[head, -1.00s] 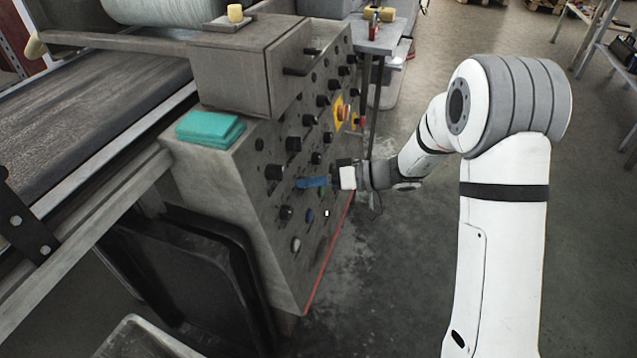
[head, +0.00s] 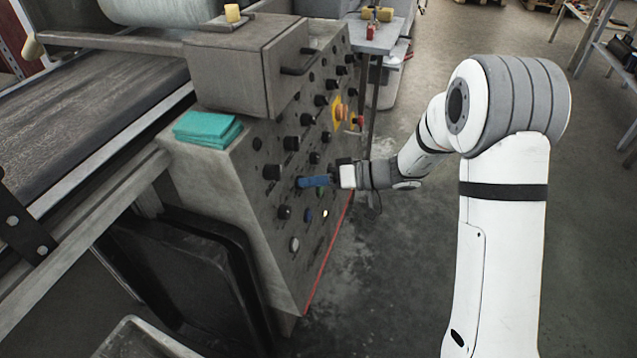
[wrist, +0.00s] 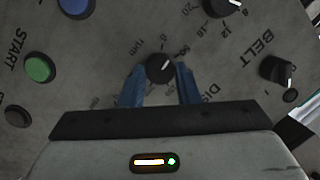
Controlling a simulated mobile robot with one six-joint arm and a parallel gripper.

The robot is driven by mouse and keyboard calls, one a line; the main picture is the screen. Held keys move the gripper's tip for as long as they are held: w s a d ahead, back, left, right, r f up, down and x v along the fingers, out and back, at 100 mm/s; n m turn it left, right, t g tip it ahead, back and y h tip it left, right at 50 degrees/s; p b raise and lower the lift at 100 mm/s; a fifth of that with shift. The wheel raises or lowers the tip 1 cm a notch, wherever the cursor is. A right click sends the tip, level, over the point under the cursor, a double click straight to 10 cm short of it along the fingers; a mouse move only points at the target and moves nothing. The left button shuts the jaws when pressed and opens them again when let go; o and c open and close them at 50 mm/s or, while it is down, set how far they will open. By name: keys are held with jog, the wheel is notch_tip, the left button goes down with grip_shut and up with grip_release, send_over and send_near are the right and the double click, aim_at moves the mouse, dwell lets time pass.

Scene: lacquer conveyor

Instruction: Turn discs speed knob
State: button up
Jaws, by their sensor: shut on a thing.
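The discs speed knob (wrist: 160,68) is a round black knob with a white pointer line, in the upper middle of the wrist view. Printed numbers and partly hidden "DIS" lettering surround it. My gripper (wrist: 160,80) has its two blue fingers on either side of the knob and is shut on it.
Near the knob in the wrist view are a belt knob (wrist: 278,71), another black knob (wrist: 224,6), a green start button (wrist: 40,69) and a blue button (wrist: 76,5).

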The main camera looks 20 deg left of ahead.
jog(key=shift+a+f+m+y+b, duration=0.15)
jog(key=shift+m+b, duration=0.15)
jog(key=shift+m, duration=0.3)
jog(key=shift+a+m+y+b, duration=0.15)
jog(key=shift+m+b, duration=0.15)
jog(key=shift+m, duration=0.3)
jog(key=shift+s+d+f+m+t+y+p, duration=0.1)
jog(key=shift+m+t+y+p, duration=0.8)
jog(key=shift+m, duration=2.95)
jog(key=shift+s+f+m+t+y+p, duration=0.15)
jog(key=shift+m+p, duration=1.4)
jog(key=shift+m, duration=2.35)
jog(key=shift+s+d+r+m+t+y+p, duration=0.1)
jog(key=shift+m+t+y+p, duration=0.8)
jog(key=shift+m, duration=2.95)
jog(key=shift+f+m+g+h+p, duration=0.1)
jog(key=shift+m+g+h+p, duration=0.15)
jog(key=shift+m+h+p, duration=0.15)
jog(key=o, duration=1)
